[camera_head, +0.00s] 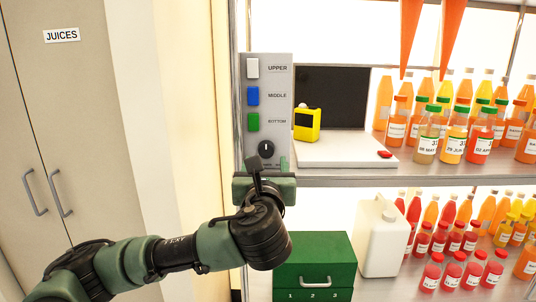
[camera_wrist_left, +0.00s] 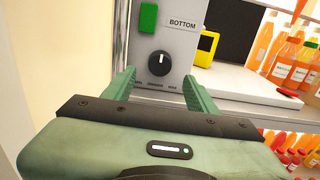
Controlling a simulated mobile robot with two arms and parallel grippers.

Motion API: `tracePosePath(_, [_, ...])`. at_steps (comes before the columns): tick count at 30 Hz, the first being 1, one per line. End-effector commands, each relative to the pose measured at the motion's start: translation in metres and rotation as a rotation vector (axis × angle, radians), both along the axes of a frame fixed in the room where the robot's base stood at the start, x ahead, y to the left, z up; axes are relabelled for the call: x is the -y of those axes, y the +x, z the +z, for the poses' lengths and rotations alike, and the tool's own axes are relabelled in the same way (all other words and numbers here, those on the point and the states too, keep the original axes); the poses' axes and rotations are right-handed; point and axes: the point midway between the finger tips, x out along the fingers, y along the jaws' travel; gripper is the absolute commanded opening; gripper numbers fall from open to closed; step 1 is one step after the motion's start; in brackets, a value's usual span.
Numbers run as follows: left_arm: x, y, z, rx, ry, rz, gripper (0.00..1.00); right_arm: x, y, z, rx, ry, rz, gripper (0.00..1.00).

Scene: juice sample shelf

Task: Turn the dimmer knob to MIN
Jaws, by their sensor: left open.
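The dimmer knob (camera_head: 266,148) is a round black knob with a white pointer mark, low on a grey control panel (camera_head: 282,85). In the left wrist view the knob (camera_wrist_left: 160,63) has its mark pointing about straight up, with small lettering under it that is hard to read. My left gripper (camera_head: 266,167) is just below and in front of the knob. In the left wrist view its green fingers (camera_wrist_left: 160,88) are spread wide, one to each side of the knob and apart from it, with nothing between them. My right gripper is out of view.
White, blue and green switches (camera_head: 252,96), labelled UPPER, MIDDLE and BOTTOM, sit above the knob. Right of the panel are a yellow device (camera_head: 307,124) and shelves of juice bottles (camera_head: 457,130). A green drawer box (camera_head: 314,262) and white jug (camera_head: 381,240) stand below.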

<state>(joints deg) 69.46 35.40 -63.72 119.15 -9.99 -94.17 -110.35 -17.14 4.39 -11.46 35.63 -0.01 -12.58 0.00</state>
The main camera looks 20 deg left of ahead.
Motion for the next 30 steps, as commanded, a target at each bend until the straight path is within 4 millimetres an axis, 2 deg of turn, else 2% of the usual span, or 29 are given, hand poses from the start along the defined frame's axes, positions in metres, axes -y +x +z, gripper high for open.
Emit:
tracePosePath(3, [-0.007, 0.021, 0.001, -0.003, -0.002, 0.004, 0.58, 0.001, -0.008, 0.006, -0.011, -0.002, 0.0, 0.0])
tracePosePath(9, [-0.014, 0.047, 0.001, -0.002, -0.003, 0.003, 0.58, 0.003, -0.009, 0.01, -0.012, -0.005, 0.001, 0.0])
tracePosePath(14, [-0.017, 0.056, 0.0, -0.001, -0.004, 0.0, 0.58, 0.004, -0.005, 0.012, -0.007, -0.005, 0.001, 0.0])
tracePosePath(21, [-0.017, 0.057, 0.0, -0.001, -0.005, 0.0, 0.58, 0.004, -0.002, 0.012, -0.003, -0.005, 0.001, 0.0])
tracePosePath(23, [-0.017, 0.057, 0.0, -0.001, -0.005, 0.0, 0.44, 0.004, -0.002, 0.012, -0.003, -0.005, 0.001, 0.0])
tracePosePath(27, [-0.017, 0.057, 0.0, -0.001, -0.004, 0.0, 0.05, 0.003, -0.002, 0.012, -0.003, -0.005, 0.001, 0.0])
tracePosePath(28, [-0.017, 0.057, 0.0, -0.001, -0.004, 0.0, 0.0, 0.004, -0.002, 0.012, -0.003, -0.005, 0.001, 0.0])
tracePosePath(30, [-0.017, 0.057, -0.001, -0.001, -0.005, 0.0, 0.0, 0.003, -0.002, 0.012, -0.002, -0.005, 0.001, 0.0])
